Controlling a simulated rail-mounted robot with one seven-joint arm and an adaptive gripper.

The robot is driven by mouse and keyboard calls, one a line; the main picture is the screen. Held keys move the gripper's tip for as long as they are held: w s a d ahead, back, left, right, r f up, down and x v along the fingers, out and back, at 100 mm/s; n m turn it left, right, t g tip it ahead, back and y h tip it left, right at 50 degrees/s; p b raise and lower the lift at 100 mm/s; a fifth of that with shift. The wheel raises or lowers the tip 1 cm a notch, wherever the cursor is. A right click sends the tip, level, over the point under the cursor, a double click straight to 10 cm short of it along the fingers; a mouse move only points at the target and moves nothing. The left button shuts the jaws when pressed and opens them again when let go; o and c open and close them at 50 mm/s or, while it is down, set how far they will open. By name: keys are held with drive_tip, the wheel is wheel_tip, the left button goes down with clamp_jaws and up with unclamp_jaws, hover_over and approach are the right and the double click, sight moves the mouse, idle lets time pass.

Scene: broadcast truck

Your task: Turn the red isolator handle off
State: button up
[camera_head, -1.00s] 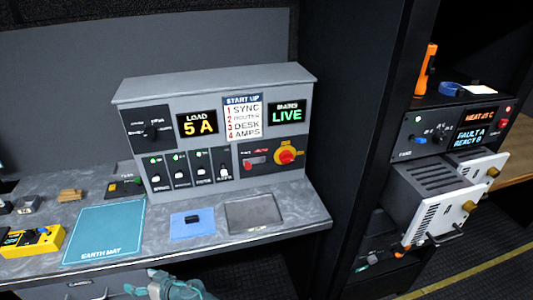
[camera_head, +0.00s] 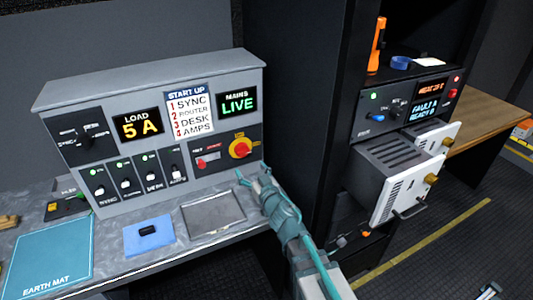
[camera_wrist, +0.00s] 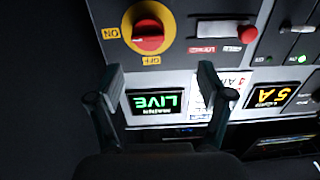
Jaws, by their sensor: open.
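The red isolator handle (camera_head: 240,149) sits on a round yellow plate at the lower right of the grey panel (camera_head: 150,75). In the upside-down wrist view the handle (camera_wrist: 148,38) lies roughly sideways, with ON at the plate's left and OFF below it. The MAINS display (camera_head: 237,104) reads LIVE in green. My gripper (camera_head: 252,174) is open and empty, just below and in front of the handle in the head view. In the wrist view its two fingers (camera_wrist: 160,72) are spread, apart from the handle, with nothing between them.
A small red key-like switch (camera_head: 203,162) is left of the handle, with several toggle switches (camera_head: 125,183) beyond. A grey tray (camera_head: 212,213) and blue pad (camera_head: 149,235) lie on the desk below. A rack with a pulled-out white-fronted unit (camera_head: 408,190) stands at the right.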

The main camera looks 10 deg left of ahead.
sight(244, 152)
drive_tip(key=x, duration=0.3)
drive_tip(key=d+x, duration=0.1)
drive_tip(key=x, duration=0.3)
drive_tip(key=w+x, duration=0.1)
drive_tip(key=x, duration=0.2)
drive_tip(key=shift+w+r, duration=0.1)
drive_tip(key=shift+w, duration=0.3)
drive_tip(key=c, duration=1.1)
drive_tip(key=shift+c, duration=0.2)
